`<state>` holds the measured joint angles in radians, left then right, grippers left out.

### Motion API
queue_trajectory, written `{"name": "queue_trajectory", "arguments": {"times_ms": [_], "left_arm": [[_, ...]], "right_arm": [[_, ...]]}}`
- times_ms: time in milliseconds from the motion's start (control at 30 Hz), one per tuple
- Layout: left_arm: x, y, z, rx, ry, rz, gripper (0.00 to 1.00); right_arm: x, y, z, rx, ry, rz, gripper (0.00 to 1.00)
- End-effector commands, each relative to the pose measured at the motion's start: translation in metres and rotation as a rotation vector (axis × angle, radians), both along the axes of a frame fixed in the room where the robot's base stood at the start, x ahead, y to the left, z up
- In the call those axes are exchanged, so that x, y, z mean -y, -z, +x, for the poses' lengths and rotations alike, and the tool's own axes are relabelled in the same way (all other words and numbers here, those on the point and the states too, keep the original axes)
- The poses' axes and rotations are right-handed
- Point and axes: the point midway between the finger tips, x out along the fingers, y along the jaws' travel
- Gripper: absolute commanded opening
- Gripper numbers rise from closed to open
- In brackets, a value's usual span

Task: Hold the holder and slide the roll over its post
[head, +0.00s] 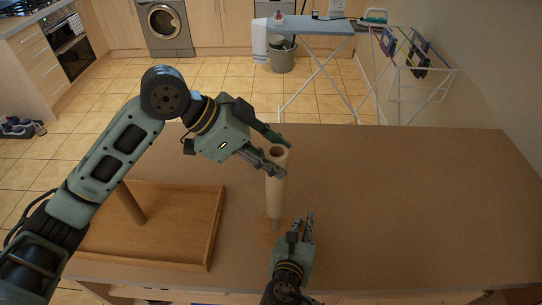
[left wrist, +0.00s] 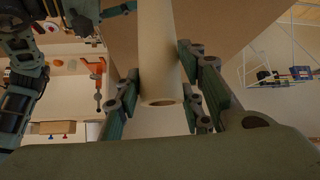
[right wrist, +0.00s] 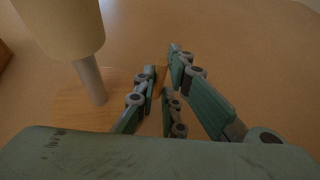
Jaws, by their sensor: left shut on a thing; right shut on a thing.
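The roll (head: 276,190) is a pale beige hollow tube, upright above the holder's round wooden base (head: 263,234). My left gripper (head: 274,154) is shut on the roll near its open top end; the left wrist view shows the roll (left wrist: 160,60) between the fingers. The holder's grey post (right wrist: 91,80) stands on the base and runs up to the roll's lower end (right wrist: 62,30). A bare length of post shows between roll and base. The post's top is hidden, apparently inside the roll. My right gripper (right wrist: 163,82) is shut on the base's edge.
A wooden tray (head: 212,228) with an upright wooden peg (head: 132,205) lies on the table at the left. The table's right side (head: 410,210) is clear. An ironing board (head: 310,25) and a drying rack (head: 415,70) stand beyond the table.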

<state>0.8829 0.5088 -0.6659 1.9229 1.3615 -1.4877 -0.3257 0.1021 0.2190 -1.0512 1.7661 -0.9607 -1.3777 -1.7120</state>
Motion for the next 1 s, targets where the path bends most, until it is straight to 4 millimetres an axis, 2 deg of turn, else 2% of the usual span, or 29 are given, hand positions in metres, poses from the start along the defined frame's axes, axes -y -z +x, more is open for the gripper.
{"name": "queue_trajectory", "arguments": {"times_ms": [700,1000], "left_arm": [[0.0,0.018,0.0,-0.001,0.001,-0.001,0.06],[0.0,0.02,0.0,0.0,0.0,-0.001,0.06]], "right_arm": [[0.0,0.0,0.0,0.001,0.0,0.001,0.0],[0.0,0.0,0.0,0.001,0.0,0.001,0.0]]}}
